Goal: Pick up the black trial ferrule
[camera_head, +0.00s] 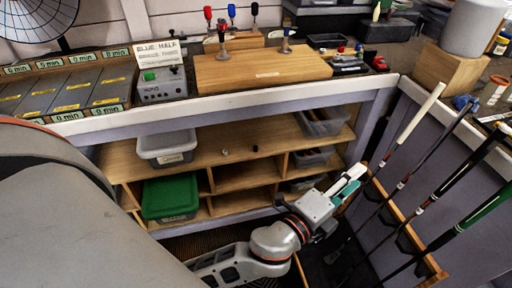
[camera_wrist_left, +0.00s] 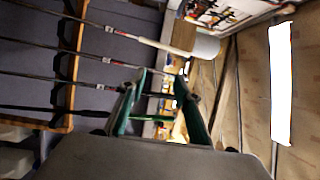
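My right gripper is not in view.
A grey bin (camera_head: 167,147), a green-lidded bin (camera_head: 170,197) and clear bins (camera_head: 322,121) stand on the shelves (camera_head: 215,130). Several clubs lean in a rack (camera_head: 408,238) at right. The benchtop holds a wooden block (camera_head: 262,68), a control box (camera_head: 162,85) and trays.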

